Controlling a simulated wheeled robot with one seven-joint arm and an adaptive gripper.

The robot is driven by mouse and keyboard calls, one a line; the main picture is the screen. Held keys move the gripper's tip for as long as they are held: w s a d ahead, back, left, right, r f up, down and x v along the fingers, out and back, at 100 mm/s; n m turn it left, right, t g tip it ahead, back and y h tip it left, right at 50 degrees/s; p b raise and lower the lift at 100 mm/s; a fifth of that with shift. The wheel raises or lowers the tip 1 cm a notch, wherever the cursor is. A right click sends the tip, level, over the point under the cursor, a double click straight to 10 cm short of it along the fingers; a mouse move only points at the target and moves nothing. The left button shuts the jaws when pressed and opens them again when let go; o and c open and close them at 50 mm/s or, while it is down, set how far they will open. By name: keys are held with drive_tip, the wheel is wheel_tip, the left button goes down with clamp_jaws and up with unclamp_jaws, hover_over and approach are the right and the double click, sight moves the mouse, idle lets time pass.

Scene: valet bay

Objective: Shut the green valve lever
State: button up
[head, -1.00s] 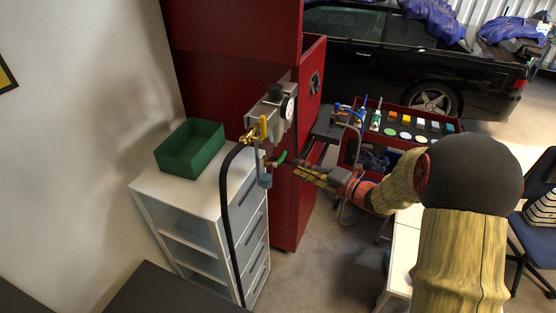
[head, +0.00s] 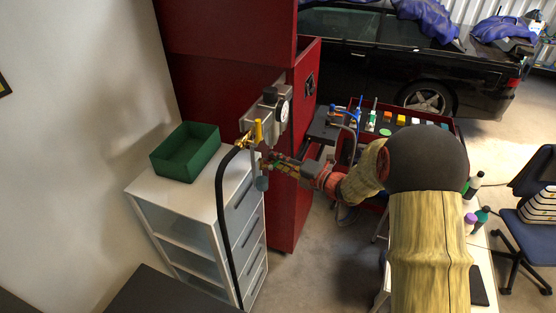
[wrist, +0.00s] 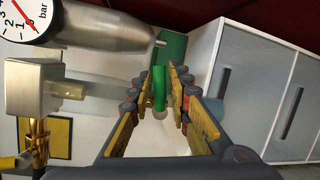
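The green valve lever (wrist: 159,88) shows in the wrist view, between my fingers at their far end. My gripper (wrist: 158,94) looks open, with one finger on each side of the lever; whether either finger touches it is not clear. In the head view my gripper (head: 272,163) is at the valve assembly, just right of the hanging bowl, and the lever is mostly hidden there.
A pressure gauge (head: 284,111) and a yellow lever (head: 258,131) sit just above my gripper. A black hose (head: 221,205) hangs in front of the white drawer cabinet (head: 150,187), which carries a green bin (head: 186,152). A red cabinet (head: 290,205) stands behind.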

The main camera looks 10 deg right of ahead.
drive_tip(key=shift+c, duration=0.4)
drive_tip(key=c, duration=0.4)
clamp_jaws()
drive_tip(key=shift+f+m+g+p, duration=0.4)
drive_tip(key=shift+f+m+g, duration=0.15)
drive_tip(key=shift+m, duration=0.65)
drive_tip(key=shift+o, duration=2.4)
unclamp_jaws()
